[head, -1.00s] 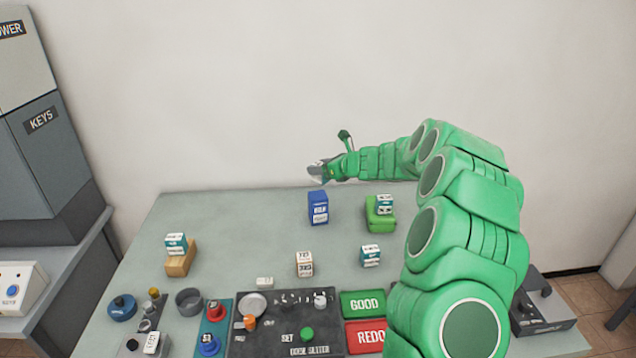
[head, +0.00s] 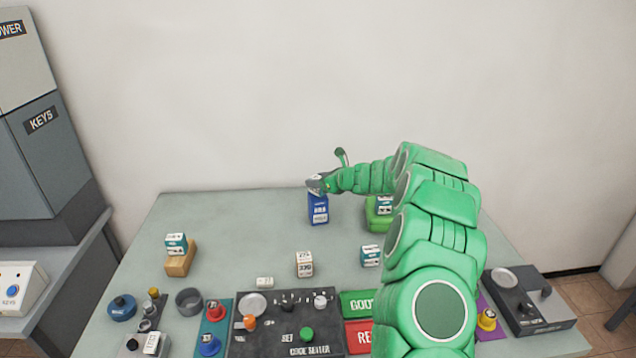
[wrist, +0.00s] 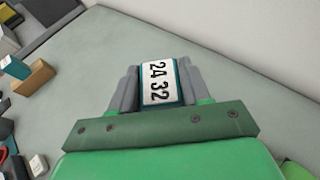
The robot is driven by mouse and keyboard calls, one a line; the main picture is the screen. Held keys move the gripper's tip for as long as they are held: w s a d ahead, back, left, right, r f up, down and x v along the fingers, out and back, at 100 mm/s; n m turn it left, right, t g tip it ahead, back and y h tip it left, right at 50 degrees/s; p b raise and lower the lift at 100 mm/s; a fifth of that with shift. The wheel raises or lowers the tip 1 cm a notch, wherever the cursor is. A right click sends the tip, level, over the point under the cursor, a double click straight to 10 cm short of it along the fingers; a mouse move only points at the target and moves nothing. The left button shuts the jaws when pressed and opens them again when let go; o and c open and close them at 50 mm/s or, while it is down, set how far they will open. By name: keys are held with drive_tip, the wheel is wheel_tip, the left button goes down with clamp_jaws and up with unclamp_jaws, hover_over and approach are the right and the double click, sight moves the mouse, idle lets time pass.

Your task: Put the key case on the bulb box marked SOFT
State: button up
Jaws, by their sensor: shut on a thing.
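My gripper (head: 317,185) is shut on a teal-edged case with a white face (wrist: 159,82), which I take for the key case. In the wrist view its face reads "24 32" between the two grey fingers. In the head view the gripper is right at the top of an upright blue box (head: 318,210) with white lettering, likely the bulb box. Its lower label is too small to read surely as SOFT. I cannot tell whether the held case touches the box top. The fingers mostly hide the case in the head view.
Similar teal-and-white cases sit on a tan block (head: 179,263), on a green block (head: 374,216) and on the table (head: 370,256). A white numbered cube (head: 304,264) stands in front of the blue box. A dark control panel (head: 270,340) fills the front.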

drive_tip(key=shift+f, duration=0.25)
drive_tip(key=shift+f, duration=0.15)
drive_tip(key=o, duration=1.1)
drive_tip(key=v, duration=1.2)
drive_tip(key=shift+a, duration=0.1)
